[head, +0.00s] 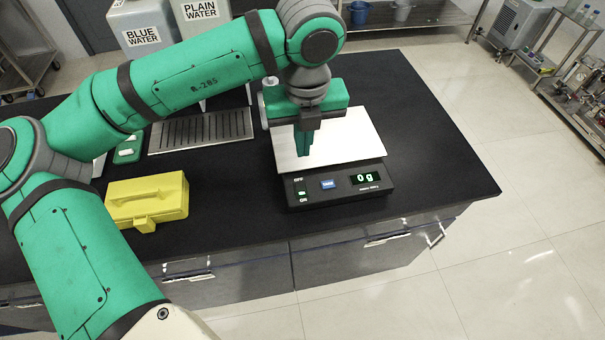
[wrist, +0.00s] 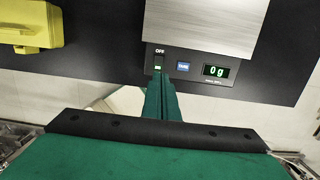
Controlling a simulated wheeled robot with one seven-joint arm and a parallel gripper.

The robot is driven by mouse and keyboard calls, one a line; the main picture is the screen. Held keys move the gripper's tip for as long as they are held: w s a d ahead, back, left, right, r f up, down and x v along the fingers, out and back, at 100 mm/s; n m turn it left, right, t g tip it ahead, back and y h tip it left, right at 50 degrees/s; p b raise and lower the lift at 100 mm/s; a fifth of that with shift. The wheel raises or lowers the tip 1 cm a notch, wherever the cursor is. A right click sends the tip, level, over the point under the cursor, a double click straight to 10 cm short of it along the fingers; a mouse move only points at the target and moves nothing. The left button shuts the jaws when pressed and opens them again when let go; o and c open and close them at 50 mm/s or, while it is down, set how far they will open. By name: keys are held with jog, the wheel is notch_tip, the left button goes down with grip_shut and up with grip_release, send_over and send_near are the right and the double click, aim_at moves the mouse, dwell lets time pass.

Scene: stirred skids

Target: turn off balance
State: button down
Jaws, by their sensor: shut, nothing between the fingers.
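The balance (head: 345,178) sits on the black counter, with a bare silver weighing plate (head: 352,130) and a dark front panel. Its display (head: 366,178) is lit green and reads 0 g. An OFF/ON rocker switch (head: 302,190) with a green light is at the panel's left, beside a blue button (head: 328,184). In the wrist view the display (wrist: 215,71) also reads 0 g, and the switch (wrist: 158,62) shows OFF above it; its lower part is hidden by my fingers. My gripper (head: 303,150) is shut and empty, pointing down over the plate's front left, near the switch.
A yellow case (head: 148,200) lies left of the balance. The counter right of the balance (head: 440,150) is clear.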

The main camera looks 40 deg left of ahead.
send_near(301, 184)
jog(key=f, duration=0.6)
jog(key=shift+w+a+f, duration=0.15)
jog(key=shift+a, duration=0.2)
jog(key=shift+w+f, duration=0.1)
dwell(0.3)
